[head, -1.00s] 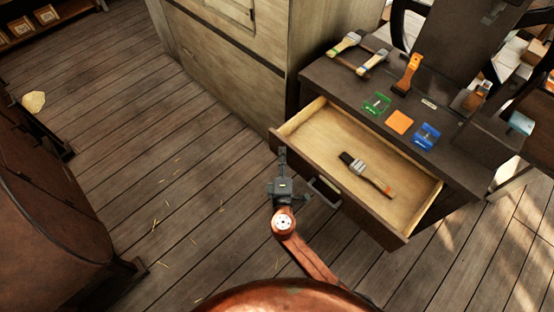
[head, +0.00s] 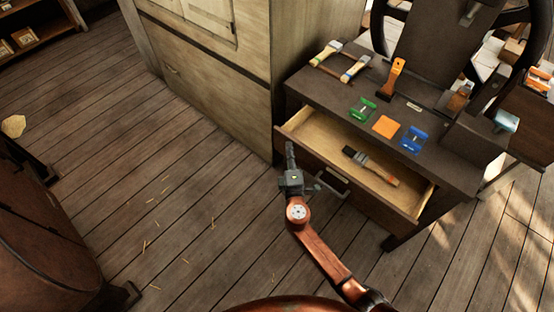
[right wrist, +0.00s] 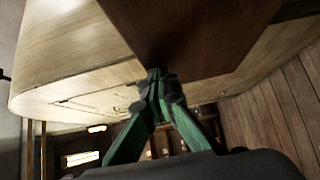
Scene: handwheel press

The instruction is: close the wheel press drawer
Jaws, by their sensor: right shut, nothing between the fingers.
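The wheel press drawer (head: 322,132) is partly open, pulled out from under the dark press table (head: 440,160). A brush (head: 372,166) lies inside it. The drawer handle (head: 334,184) is on its front face. My right gripper (head: 289,148) is at the left end of the drawer front, above and left of the handle. In the right wrist view its green fingers (right wrist: 158,80) are shut with nothing between them, the tips against or very near a dark brown panel (right wrist: 190,35). I cannot tell whether they touch it. My left gripper is not in view.
Brushes (head: 340,60), an orange-handled tool (head: 397,78), and green, orange and blue pieces (head: 386,126) lie on the press table. A wooden cabinet (head: 205,75) stands left of the press. The plank floor (head: 190,210) is open in front. A rusty barrel-like body (head: 40,250) stands at the left.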

